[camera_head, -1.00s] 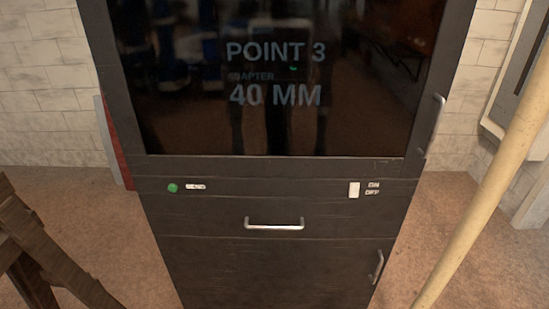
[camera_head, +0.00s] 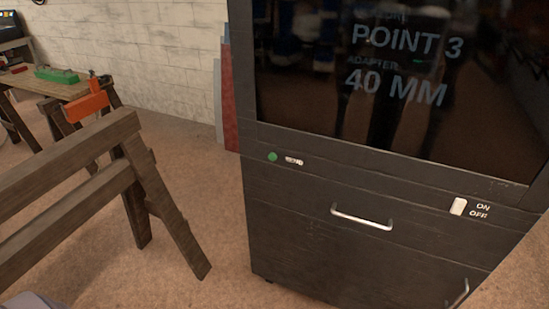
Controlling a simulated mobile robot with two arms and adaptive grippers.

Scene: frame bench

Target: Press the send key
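The send key is a small round green button (camera_head: 272,156) on the front strip of a dark cabinet (camera_head: 330,262), below the screen's left corner. A small white label (camera_head: 294,161) sits just right of it. The screen (camera_head: 390,75) reads "POINT 3", "ADAPTER" and "40 MM". A white on/off switch (camera_head: 458,206) is on the same strip at the right. Neither of my grippers shows in the head view.
A wooden trestle (camera_head: 95,180) stands at the left, close to the cabinet. Behind it is a bench (camera_head: 50,88) with a green item and an orange clamp (camera_head: 87,107). Brown floor (camera_head: 215,205) lies open between trestle and cabinet. A drawer handle (camera_head: 362,217) juts out.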

